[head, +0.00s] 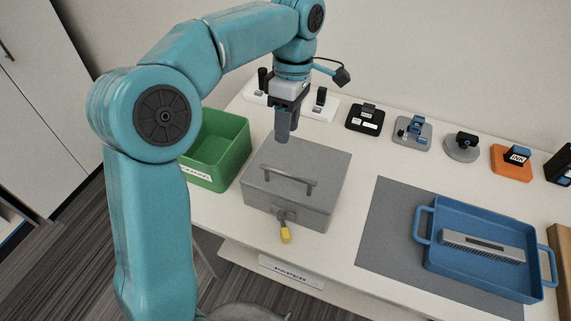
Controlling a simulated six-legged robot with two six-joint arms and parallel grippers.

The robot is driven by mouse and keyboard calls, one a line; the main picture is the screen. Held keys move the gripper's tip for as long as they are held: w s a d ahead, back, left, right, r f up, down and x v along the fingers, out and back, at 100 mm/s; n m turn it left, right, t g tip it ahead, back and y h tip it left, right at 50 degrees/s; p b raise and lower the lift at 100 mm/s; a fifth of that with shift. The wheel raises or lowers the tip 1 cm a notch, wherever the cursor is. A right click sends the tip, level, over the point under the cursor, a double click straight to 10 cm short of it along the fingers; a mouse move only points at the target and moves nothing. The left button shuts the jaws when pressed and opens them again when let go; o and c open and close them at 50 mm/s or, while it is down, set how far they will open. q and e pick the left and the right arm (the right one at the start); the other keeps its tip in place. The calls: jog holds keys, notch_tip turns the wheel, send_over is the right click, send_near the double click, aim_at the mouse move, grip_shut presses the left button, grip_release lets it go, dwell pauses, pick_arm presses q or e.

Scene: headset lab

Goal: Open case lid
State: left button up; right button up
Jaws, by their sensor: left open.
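A grey case (299,187) stands on the white table in the middle of the head view, its lid shut. A bar handle (290,179) lies across the lid. A latch with a yellow tip (285,233) hangs at the front of the case. My left gripper (283,138) points down above the back left edge of the lid, apart from the handle, and holds nothing that I can see. Its fingers are seen nearly edge-on. My right gripper is out of view.
A green bin (219,152) stands left of the case. A blue tray (483,208) with a grey bar-shaped device (482,247) sits on a grey mat (385,225) at the right. Several small devices on stands, including an orange one (513,160), line the back edge.

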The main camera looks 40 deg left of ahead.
pick_arm(q)
send_over(285, 172)
jog(key=w, duration=0.2)
notch_tip(285, 172, down, 7)
jog(key=s+f, duration=0.2)
jog(key=f, duration=0.1)
jog(key=shift+a, duration=0.2)
jog(key=shift+d+f, duration=0.1)
jog(key=shift+f, duration=0.2)
jog(key=shift+w+d+f, duration=0.15)
jog(key=shift+w+f, duration=0.05)
jog(key=shift+w, duration=0.2)
jog(key=shift+s, duration=0.3)
jog(key=shift+c, duration=0.6)
jog(key=shift+r, duration=0.1)
jog(key=c, duration=0.6)
jog(key=shift+w, duration=0.2)
grip_shut()
jog(key=shift+s, duration=0.1)
